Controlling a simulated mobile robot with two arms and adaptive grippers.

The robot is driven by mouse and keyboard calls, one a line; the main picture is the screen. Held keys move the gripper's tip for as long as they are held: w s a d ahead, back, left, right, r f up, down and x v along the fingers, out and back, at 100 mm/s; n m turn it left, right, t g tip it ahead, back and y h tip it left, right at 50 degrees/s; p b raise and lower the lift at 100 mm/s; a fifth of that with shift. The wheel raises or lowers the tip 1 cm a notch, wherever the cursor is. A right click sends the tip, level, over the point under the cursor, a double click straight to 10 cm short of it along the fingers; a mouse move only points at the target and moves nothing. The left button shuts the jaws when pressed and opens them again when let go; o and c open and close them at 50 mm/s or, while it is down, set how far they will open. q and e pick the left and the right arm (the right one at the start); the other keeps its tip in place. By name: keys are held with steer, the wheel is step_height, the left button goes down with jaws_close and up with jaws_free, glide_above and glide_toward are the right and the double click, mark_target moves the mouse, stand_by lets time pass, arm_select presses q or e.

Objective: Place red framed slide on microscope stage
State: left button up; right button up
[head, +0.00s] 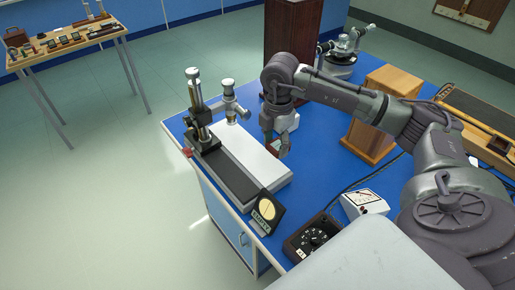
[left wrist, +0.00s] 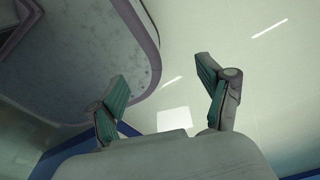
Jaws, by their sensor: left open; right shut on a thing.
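A microscope (head: 198,110) with brass and black columns stands at the left side of the blue bench. Its long black base lies beside a flat pale plate (head: 255,155), which seems to be the stage. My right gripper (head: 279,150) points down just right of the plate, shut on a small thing. A reddish edge shows at its fingers, probably the red framed slide (head: 273,145), mostly hidden by the fingers. My left gripper (left wrist: 166,90) shows only in the left wrist view, open and empty, with green finger pads, over the floor.
A dial meter (head: 266,212), a black knob box (head: 312,238) and a white meter (head: 363,203) stand at the bench's front. A small red item (head: 187,152) is at the left edge.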

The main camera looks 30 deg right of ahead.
glide_above(257, 160)
steer(key=f, duration=0.2)
steer(key=f+p, duration=0.1)
steer(key=shift+s+d+f, duration=0.1)
steer(key=shift+s, duration=0.2)
steer(key=shift+w+a+f, duration=0.1)
steer(key=shift+w+f, duration=0.05)
steer(key=shift+f, duration=0.35)
steer(key=shift+w+a+f, duration=0.1)
steer(key=shift+w+f, duration=0.05)
steer(key=shift+f, duration=0.3)
step_height(257, 160, down, 2)
steer(key=shift+f+p, duration=0.1)
steer(key=shift+p, duration=0.45)
steer(key=shift+d+f, duration=0.1)
steer(key=shift+f, duration=0.35)
arm_select(q)
step_height(257, 160, up, 2)
steer(key=shift+s+a+r, duration=0.1)
steer(key=shift+r, duration=0.1)
arm_select(e)
steer(key=o, duration=0.9)
